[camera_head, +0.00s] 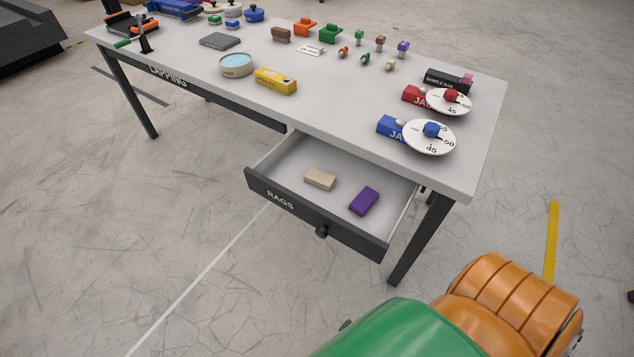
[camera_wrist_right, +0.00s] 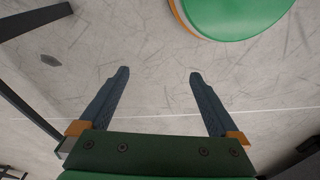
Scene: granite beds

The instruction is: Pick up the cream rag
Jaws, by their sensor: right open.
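The cream rag (camera_head: 320,179) is a small folded block lying in the open drawer labelled RAGS (camera_head: 318,220), left of a purple rag (camera_head: 364,201). The two rags lie apart. In the right wrist view my right gripper (camera_wrist_right: 156,75) is open and empty, its two fingers spread above bare concrete floor. No rag shows in that view. In the head view my right gripper is out of sight, with only my orange and green arm parts at the lower right. My left gripper is not in view.
A blue jack box (camera_head: 391,127) with a dial (camera_head: 430,146) sits above. Floor in front is clear.

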